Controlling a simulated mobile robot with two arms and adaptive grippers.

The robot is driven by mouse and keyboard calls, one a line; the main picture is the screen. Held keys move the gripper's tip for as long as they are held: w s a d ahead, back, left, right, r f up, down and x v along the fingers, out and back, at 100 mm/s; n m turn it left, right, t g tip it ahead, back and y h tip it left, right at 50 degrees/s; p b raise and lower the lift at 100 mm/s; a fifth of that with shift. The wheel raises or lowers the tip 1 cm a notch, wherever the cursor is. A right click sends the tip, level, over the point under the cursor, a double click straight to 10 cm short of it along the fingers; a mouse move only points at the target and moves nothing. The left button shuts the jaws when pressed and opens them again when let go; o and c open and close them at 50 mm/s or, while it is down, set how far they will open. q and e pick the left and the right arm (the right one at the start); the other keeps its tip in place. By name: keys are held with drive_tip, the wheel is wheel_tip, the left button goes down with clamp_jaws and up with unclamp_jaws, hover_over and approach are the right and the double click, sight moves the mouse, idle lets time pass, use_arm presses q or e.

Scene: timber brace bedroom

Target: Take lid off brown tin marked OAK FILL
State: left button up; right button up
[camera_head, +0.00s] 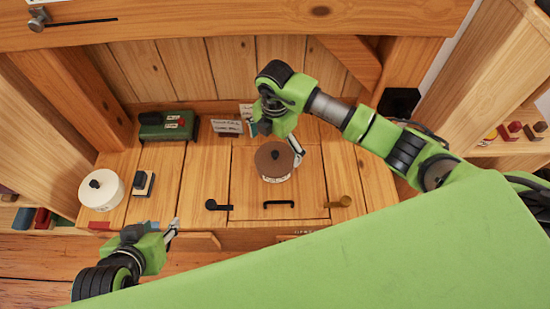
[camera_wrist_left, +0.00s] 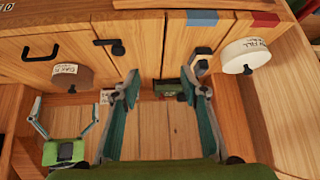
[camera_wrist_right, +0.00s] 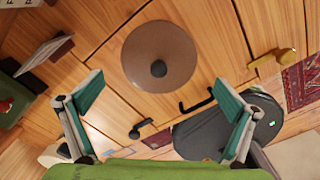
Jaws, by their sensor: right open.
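The brown tin (camera_head: 274,177) stands on the wooden cabinet top with its round brown lid (camera_head: 268,158) on. In the right wrist view the lid (camera_wrist_right: 150,45) is seen from above with a dark knob (camera_wrist_right: 158,68) at its middle. In the left wrist view the tin's pale label (camera_wrist_left: 65,70) shows, partly readable as OAK. My right gripper (camera_head: 277,142) is above the tin, open and empty, its fingers (camera_wrist_right: 160,105) apart and clear of the lid. My left gripper (camera_head: 155,228) is open and empty in front of the cabinet, away to the left of the tin.
A white tin (camera_head: 101,192) with a dark knob stands at the left, beside a small dark-topped block (camera_head: 143,184). A green box (camera_head: 167,126) and a card (camera_head: 226,127) stand at the back. Timber posts flank the top.

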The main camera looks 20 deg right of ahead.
sight(275, 153)
wheel_tip(275, 153, down, 3)
drive_tip(key=shift+w+f+b, duration=0.1)
drive_tip(key=shift+f+b, duration=0.05)
drive_tip(key=shift+b, duration=0.4)
drive_tip(key=shift+f, duration=0.25)
use_arm(q)
drive_tip(key=w+d+r+t+h, duration=0.1)
drive_tip(key=w+d+r+t, duration=0.1)
drive_tip(key=w, duration=0.4)
wheel_tip(275, 153, up, 3)
drive_tip(key=shift+f+t, duration=0.2)
drive_tip(key=shift+t, duration=0.5)
use_arm(e)
clamp_jaws()
